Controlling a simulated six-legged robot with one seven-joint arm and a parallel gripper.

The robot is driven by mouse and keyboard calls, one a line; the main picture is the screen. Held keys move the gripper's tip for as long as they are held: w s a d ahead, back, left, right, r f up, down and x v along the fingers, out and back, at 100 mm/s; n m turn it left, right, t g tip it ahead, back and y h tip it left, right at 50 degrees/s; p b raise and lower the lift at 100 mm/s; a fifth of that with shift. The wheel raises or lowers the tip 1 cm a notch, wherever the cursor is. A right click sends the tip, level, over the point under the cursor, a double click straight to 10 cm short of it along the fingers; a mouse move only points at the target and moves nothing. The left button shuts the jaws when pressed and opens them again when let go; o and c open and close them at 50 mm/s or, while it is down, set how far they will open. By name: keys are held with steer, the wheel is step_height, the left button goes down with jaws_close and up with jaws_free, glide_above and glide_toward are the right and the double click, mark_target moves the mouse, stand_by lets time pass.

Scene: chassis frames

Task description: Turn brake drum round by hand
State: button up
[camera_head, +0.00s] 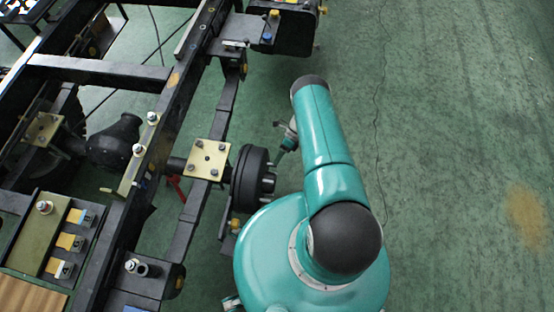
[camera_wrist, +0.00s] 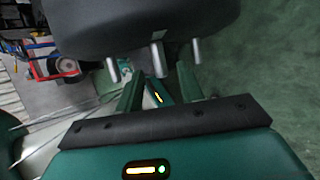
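The black brake drum (camera_head: 249,180) sits on the end of the axle at the chassis side, with bright studs on its outer face. In the wrist view the drum (camera_wrist: 140,25) fills the top, with three silver studs (camera_wrist: 157,60) pointing towards me. My gripper (camera_wrist: 160,72) has its two green fingers apart, and the middle stud shows between their tips. I cannot tell whether a finger touches it. In the head view my gripper (camera_head: 278,157) is close beside the drum's outer side, partly hidden by my arm.
The black chassis frame (camera_head: 150,150) runs along the left with crossbeams, brackets and a leaf spring (camera_head: 203,200). A bracket with boxes (camera_head: 285,25) stands out beyond the drum. Green floor (camera_head: 450,120) on the right is clear. Red and blue equipment (camera_wrist: 50,62) shows in the wrist view's background.

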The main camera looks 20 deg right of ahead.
steer(key=v, duration=1.2)
steer(key=shift+r, duration=0.1)
